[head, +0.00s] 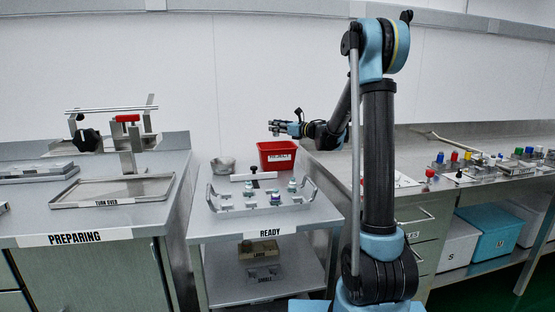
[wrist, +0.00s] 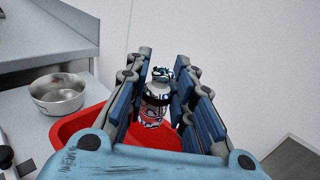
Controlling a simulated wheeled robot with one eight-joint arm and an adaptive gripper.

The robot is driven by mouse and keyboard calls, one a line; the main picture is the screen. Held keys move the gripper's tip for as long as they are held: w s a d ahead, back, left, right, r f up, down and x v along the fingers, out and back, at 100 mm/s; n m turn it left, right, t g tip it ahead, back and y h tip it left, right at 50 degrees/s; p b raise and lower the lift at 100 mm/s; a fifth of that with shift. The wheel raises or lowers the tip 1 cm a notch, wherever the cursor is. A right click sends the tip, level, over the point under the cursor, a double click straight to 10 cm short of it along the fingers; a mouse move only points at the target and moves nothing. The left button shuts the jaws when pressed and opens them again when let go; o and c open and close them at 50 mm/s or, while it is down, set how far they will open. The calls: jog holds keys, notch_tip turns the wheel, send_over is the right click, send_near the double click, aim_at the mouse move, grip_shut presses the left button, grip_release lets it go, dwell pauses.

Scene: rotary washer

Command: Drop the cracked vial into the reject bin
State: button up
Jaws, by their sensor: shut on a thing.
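The red reject bin (head: 277,155) stands at the back of the READY cart in the head view, with a label reading REJECT on its front. In the wrist view its red rim and wall (wrist: 72,125) show below my gripper. My gripper (wrist: 164,78) is shut on a small vial (wrist: 155,105) with a patterned label. The vial is held over the bin, and the bin's inside is largely hidden by my gripper. Cracks in the vial cannot be made out. In the head view my gripper (head: 278,127) is above the bin.
A metal bowl (wrist: 58,92) stands beside the bin; it also shows in the head view (head: 222,166). A metal rack (head: 258,204) with several vials is in front of the bin. A bench (head: 420,145) with coloured items is on the right. The wall is behind.

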jog(key=shift+f, duration=0.3)
jog(key=o, duration=1)
jog(key=shift+c, duration=0.2)
jog(key=v, duration=1.2)
jog(key=shift+d, duration=0.1)
